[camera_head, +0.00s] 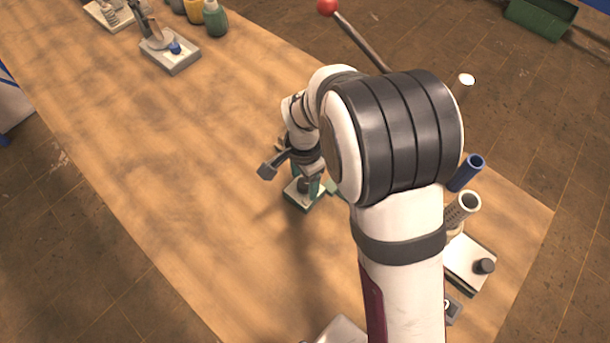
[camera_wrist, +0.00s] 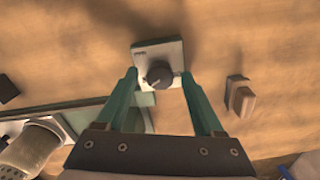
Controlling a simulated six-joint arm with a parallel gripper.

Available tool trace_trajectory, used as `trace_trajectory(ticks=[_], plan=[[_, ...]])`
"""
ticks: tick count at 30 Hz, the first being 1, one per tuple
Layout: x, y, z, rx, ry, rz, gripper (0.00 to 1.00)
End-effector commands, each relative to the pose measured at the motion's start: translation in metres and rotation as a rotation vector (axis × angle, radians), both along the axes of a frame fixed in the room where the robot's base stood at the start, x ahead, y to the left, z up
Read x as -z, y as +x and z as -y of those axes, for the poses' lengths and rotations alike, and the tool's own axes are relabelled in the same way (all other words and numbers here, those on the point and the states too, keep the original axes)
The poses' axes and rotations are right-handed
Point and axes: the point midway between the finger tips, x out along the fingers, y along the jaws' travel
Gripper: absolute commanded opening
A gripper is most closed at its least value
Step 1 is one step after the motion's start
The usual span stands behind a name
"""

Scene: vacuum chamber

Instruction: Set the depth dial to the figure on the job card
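The depth dial is a dark round knob (camera_wrist: 158,76) on a pale square plate (camera_wrist: 144,52), with small print on the plate too small to read. In the head view the plate (camera_head: 296,201) lies on the bench below my gripper. My gripper (camera_wrist: 160,78) is open, its two green fingers spread to the left and right of the knob with space between. In the head view my gripper (camera_head: 311,185) points down over the dial and partly hides it. The dial's setting cannot be read. I cannot make out a job card in either view.
A blue tube (camera_head: 466,172), a perforated pale cylinder (camera_head: 462,207) and a white block with a black knob (camera_head: 465,258) stand right of my arm. A small brown block (camera_wrist: 240,97) lies right of the dial.

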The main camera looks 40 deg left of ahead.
Motion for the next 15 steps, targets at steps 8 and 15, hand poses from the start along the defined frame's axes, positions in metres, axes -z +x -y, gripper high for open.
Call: trace_trajectory(ticks=[8, 15], plan=[[-0.0003, 0.0000, 0.0001, 0.000, 0.000, 0.000, 0.17], [-0.0004, 0.0000, 0.0001, -0.001, 0.000, 0.000, 0.00]])
